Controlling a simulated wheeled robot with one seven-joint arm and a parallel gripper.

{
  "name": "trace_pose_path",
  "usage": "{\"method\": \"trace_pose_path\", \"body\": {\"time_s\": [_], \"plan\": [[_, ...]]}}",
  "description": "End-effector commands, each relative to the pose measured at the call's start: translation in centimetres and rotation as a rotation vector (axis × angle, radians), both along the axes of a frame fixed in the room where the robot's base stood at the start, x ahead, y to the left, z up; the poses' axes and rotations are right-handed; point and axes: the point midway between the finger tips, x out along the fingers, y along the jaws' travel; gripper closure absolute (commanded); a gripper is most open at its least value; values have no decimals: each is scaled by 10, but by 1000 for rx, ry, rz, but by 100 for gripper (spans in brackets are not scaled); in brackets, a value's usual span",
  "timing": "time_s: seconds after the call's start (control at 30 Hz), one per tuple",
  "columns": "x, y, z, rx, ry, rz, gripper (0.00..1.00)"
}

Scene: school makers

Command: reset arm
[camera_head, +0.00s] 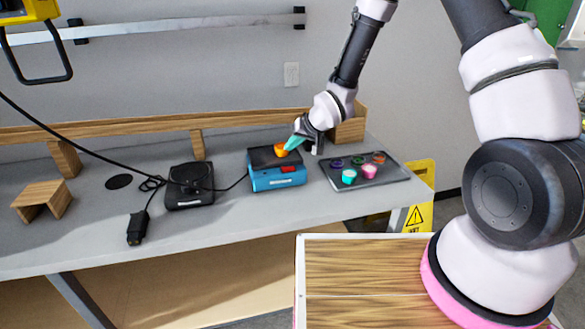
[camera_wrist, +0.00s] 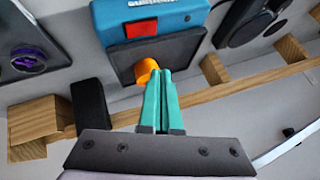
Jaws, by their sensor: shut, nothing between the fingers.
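My gripper (camera_head: 293,143) is at the far end of my outstretched arm, above the black top of a blue device (camera_head: 278,178) on the grey table. In the wrist view its teal fingers (camera_wrist: 164,84) are together with nothing between them. An orange round piece (camera_wrist: 147,70) sits on the black top right beside the fingertips; I cannot tell whether they touch it. The orange piece also shows in the head view (camera_head: 281,150). The blue device has a red button (camera_wrist: 141,28) on its front.
A black tray (camera_head: 384,180) with several small coloured pieces lies right of the blue device. A black device (camera_head: 190,186) with a cable and a wooden stand (camera_head: 42,200) are to its left. A wooden rail (camera_head: 120,130) runs along the table's back. A yellow sign (camera_head: 414,216) stands behind at right.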

Motion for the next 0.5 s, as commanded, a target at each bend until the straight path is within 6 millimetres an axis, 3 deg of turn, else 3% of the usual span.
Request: {"method": "trace_pose_path", "body": {"time_s": [0.13,0.23,0.37,0.5], "plan": [[2,-3,4,-5,-3,-4,100],[7,-15,23,-26,-14,-23,100],[14,-50,72,-85,-33,-75,100],[9,-97,134,-149,-42,-150,100]]}}
